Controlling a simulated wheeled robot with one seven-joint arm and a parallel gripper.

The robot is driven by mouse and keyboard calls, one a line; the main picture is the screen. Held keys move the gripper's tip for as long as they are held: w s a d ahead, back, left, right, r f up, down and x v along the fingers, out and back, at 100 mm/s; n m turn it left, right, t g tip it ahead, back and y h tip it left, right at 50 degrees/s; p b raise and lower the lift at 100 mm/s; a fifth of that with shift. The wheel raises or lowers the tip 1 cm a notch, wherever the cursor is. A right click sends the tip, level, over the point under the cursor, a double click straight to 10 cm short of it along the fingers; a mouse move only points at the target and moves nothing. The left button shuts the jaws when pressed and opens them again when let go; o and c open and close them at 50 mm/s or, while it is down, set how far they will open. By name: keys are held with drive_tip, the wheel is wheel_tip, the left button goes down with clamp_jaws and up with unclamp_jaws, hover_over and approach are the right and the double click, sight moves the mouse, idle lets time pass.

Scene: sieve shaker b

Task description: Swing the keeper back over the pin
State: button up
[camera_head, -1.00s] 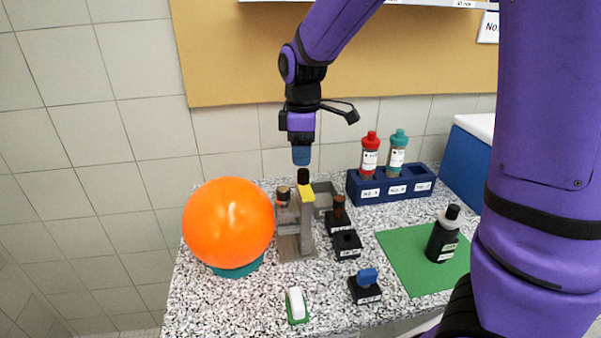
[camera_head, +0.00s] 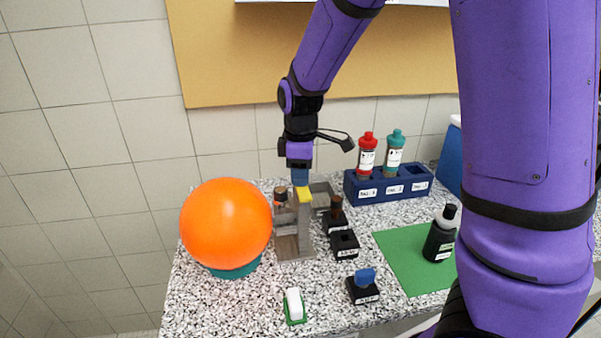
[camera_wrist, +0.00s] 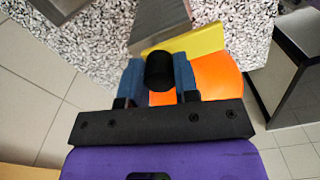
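A grey metal fixture (camera_head: 305,228) stands on the speckled bench, with a yellow piece (camera_head: 303,195) at the top of its post; this looks like the keeper. The yellow piece also shows in the wrist view (camera_wrist: 200,40), as a bar just beyond my fingers. My gripper (camera_head: 300,178) points down right over the top of the post. In the wrist view my blue fingers (camera_wrist: 159,80) stand on both sides of a black round knob (camera_wrist: 158,68), with little or no gap. Whether they press on it is unclear. I cannot make out the pin for certain.
A large orange ball (camera_head: 227,225) on a teal base sits close left of the fixture. Black blocks (camera_head: 345,244) stand to its right. A blue rack (camera_head: 362,190) with red- and teal-capped bottles is behind right. A black bottle (camera_head: 440,238) stands on a green mat.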

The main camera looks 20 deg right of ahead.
drive_tip(key=shift+m, duration=0.4)
drive_tip(key=m, duration=0.8)
drive_tip(key=shift+m, duration=0.3)
drive_tip(key=m, duration=0.8)
drive_tip(key=shift+m, duration=0.4)
drive_tip(key=o, duration=0.9)
